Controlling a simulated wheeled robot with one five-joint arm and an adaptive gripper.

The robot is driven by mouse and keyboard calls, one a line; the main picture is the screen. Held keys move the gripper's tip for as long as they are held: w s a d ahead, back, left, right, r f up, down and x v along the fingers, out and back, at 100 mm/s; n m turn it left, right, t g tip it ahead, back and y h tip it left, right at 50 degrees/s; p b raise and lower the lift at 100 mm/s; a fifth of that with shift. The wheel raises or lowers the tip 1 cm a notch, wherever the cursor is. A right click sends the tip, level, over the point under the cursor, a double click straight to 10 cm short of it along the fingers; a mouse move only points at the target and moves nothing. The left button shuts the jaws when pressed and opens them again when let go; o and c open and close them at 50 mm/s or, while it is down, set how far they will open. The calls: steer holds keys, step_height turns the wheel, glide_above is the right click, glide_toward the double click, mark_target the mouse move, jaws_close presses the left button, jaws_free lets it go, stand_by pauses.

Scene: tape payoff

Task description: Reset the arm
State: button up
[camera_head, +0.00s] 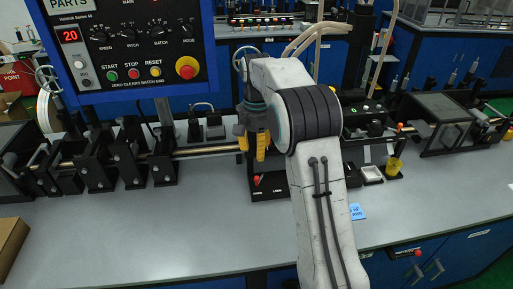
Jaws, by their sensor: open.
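My arm (311,165) rises from the bottom of the picture, bends at a dark-banded joint and reaches back left. Whether the fingertips touch anything there is hard to tell.
A blue control panel (130,45) with knobs, buttons and a red "20" display stands at upper left. Black stands (92,165) line the rod. A yellow cup (394,167) and blue tag (356,211) are at right. The bench front left (150,235) is clear.

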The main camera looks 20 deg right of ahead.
stand_by(0.5)
steer(key=f+n, duration=0.1)
steer(key=f, duration=0.1)
steer(key=s+f+n, duration=0.1)
steer(key=f, duration=0.1)
steer(key=s+f+n, duration=0.1)
steer(key=f+n, duration=0.1)
steer(key=shift+s+a, duration=0.1)
steer(key=shift+s, duration=0.15)
steer(key=s+a+r+n, duration=0.1)
steer(key=s+a+r, duration=0.1)
steer(key=s, duration=1.1)
steer(key=s+a+r+n, duration=0.1)
steer(key=s+a+r, duration=0.1)
steer(key=s, duration=1)
steer(key=s+r+n+t, duration=0.1)
steer(key=s+r+t, duration=0.2)
steer(key=r, duration=0.3)
steer(key=shift+a+t, duration=0.4)
steer(key=shift+t, duration=0.1)
